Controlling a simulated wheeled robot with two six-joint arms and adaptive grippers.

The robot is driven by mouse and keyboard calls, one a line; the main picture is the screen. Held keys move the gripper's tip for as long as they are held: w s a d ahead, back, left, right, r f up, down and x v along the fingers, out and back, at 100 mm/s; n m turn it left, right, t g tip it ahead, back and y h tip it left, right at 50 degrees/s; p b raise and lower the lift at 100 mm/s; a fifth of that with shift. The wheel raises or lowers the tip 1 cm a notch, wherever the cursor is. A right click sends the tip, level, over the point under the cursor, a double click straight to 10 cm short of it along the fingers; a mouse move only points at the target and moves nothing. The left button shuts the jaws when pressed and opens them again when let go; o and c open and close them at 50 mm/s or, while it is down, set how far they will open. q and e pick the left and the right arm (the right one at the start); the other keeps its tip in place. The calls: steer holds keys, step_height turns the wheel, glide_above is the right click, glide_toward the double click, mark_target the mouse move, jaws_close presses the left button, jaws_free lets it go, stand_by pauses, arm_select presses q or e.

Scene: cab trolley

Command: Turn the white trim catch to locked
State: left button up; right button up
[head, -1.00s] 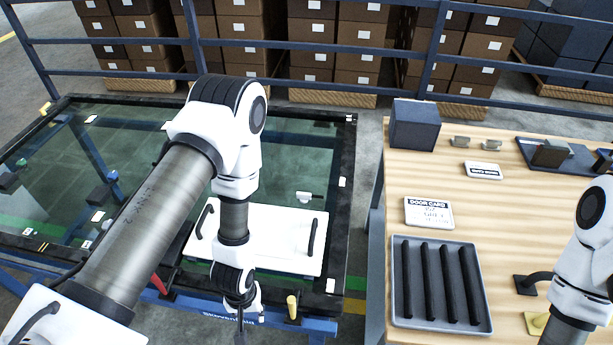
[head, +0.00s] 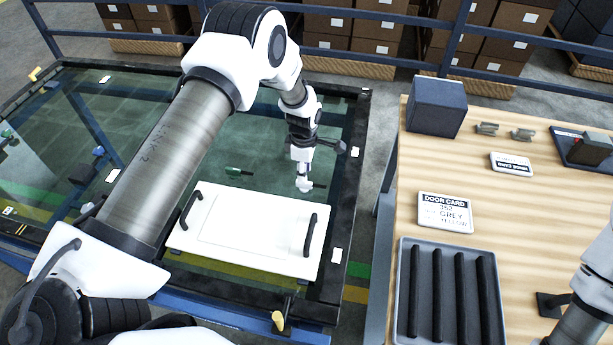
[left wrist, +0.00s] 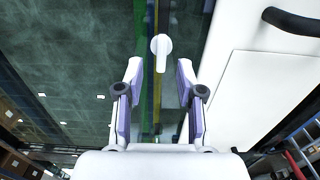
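The white trim catch (left wrist: 161,46) shows in the left wrist view as a round head with a narrow lever pointing toward my gripper. My left gripper (left wrist: 160,66) is open, with one finger on each side of the line to the catch. It looks empty, and I cannot tell whether it touches the catch. In the head view my left gripper (head: 304,176) is over the glass, just beyond the white panel's far edge near its right end. There the catch is hard to separate from the white gripper parts. My right gripper is outside the frame; only its arm shows.
The white door panel (head: 245,240) with two black handles lies on the dark-framed glass (head: 150,95). A green piece (head: 238,171) sits beyond the panel. The wooden table at right holds a grey tray (head: 402,300), a door card (head: 445,212) and a dark box (head: 436,106).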

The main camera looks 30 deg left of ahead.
arm_select(q)
step_height(320, 180, down, 4)
steer(key=shift+s+r+p, duration=0.1)
steer(key=shift+s+p, duration=0.05)
steer(key=shift+p, duration=0.2)
steer(key=shift+w+f, duration=0.2)
steer(key=shift+f, duration=0.1)
steer(key=shift+s+r, duration=0.1)
steer(key=shift+s, duration=0.1)
jaws_close()
